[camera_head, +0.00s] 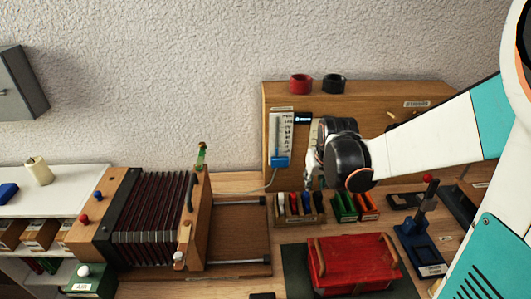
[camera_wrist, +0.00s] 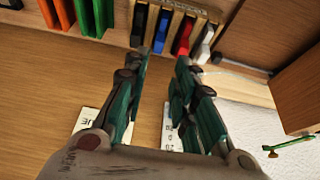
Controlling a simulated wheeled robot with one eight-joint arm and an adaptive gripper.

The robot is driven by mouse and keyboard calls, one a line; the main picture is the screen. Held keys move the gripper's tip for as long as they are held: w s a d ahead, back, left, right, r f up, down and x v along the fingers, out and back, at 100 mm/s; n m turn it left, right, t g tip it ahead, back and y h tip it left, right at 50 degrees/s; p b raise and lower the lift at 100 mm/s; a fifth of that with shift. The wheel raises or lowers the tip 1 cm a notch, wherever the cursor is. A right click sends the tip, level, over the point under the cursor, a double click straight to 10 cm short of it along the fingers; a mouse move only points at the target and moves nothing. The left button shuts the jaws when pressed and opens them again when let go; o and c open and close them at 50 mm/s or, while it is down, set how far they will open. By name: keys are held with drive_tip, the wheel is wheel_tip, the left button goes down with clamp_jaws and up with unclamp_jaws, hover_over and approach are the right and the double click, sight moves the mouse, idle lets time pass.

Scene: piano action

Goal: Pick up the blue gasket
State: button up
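The blue gasket (camera_wrist: 161,30) appears to be the thin blue piece standing in a wooden rack (camera_wrist: 207,10) between a black piece (camera_wrist: 139,22) and a red piece (camera_wrist: 183,36). In the head view the blue piece (camera_head: 306,204) is small, in the rack at the back of the bench. My gripper (camera_wrist: 165,60) is open, with its green fingers apart and nothing visible between them. In the wrist view the blue piece lies just beyond the gap between the fingertips. In the head view my gripper (camera_head: 313,176) is above the rack, against the wooden panel; its fingers are partly hidden.
A rack with green and orange pieces (camera_head: 356,205) stands right of the blue piece's rack. A red box (camera_head: 352,264) lies in front. A wooden panel (camera_head: 400,97) rises behind, with a blue slider gauge (camera_head: 281,140). A bellows unit (camera_head: 150,215) stands left.

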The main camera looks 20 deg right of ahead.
sight(307, 194)
drive_tip(key=b+x, duration=0.1)
drive_tip(key=x, duration=0.5)
drive_tip(key=w+b+x, duration=0.1)
drive_tip(key=x, duration=0.3)
drive_tip(key=shift+d+r+b, duration=0.1)
drive_tip(key=shift+d+b, duration=0.15)
drive_tip(key=shift+b, duration=0.05)
drive_tip(key=shift+b+x, duration=1.05)
drive_tip(key=shift+x, duration=1.5)
drive_tip(key=shift+a, duration=0.15)
clamp_jaws()
